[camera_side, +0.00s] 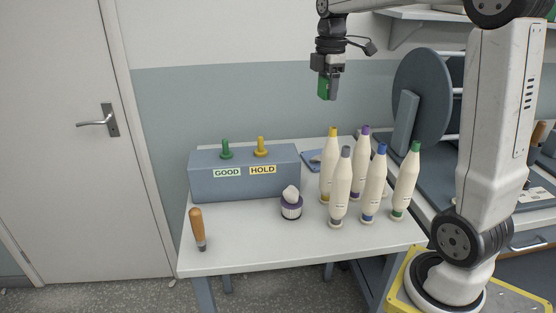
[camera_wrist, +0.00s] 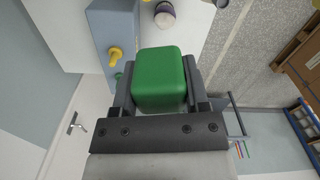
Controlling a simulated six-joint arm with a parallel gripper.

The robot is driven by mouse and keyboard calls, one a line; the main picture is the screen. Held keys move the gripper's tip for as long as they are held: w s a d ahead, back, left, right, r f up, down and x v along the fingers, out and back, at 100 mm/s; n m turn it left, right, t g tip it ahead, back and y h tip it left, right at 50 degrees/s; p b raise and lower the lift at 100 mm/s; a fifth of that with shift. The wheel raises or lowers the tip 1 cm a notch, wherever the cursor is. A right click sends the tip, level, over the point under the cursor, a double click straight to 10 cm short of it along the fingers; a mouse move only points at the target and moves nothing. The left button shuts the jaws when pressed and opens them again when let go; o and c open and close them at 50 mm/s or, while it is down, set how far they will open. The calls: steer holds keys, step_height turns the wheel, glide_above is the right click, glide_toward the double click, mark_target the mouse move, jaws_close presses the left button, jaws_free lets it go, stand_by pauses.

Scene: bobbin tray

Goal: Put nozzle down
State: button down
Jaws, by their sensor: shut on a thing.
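My gripper (camera_side: 328,88) is high above the table, over its back part, and points down. It is shut on a green rounded block (camera_side: 322,88), which also shows between the two fingers in the wrist view (camera_wrist: 160,80). I cannot tell whether this green block is the nozzle or a part of it; its far end is hidden in the wrist view. The block hangs well clear of the table and touches nothing else that I can see.
A blue-grey box (camera_side: 222,188) labelled GOOD and HOLD has green and yellow pegs on top. Several white bobbins (camera_side: 375,180) stand at the right. A purple-banded pot (camera_side: 291,209) and a wooden-handled tool (camera_side: 197,226) stand in front. The table (camera_side: 250,250) is clear at front middle.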

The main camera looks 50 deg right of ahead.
steer(key=s+a+f+n, duration=0.1)
steer(key=s+a+n, duration=0.2)
steer(key=a, duration=0.7)
steer(key=s+a+f+n, duration=0.1)
steer(key=s+a+n, duration=0.3)
steer(key=a, duration=0.6)
step_height(320, 180, down, 18)
steer(key=shift+a+r, duration=0.2)
steer(key=shift+a, duration=0.05)
steer(key=shift+w, duration=0.1)
steer(key=w+f, duration=0.3)
steer(key=w, duration=0.1)
steer(key=w+f, duration=0.3)
steer(key=w, duration=0.1)
steer(key=w+f, duration=0.2)
steer(key=w, duration=0.3)
steer(key=shift+a+f, duration=0.35)
steer(key=shift+f, duration=0.05)
steer(key=shift+w+f, duration=0.15)
steer(key=shift+f, duration=0.1)
steer(key=shift+w+f, duration=0.1)
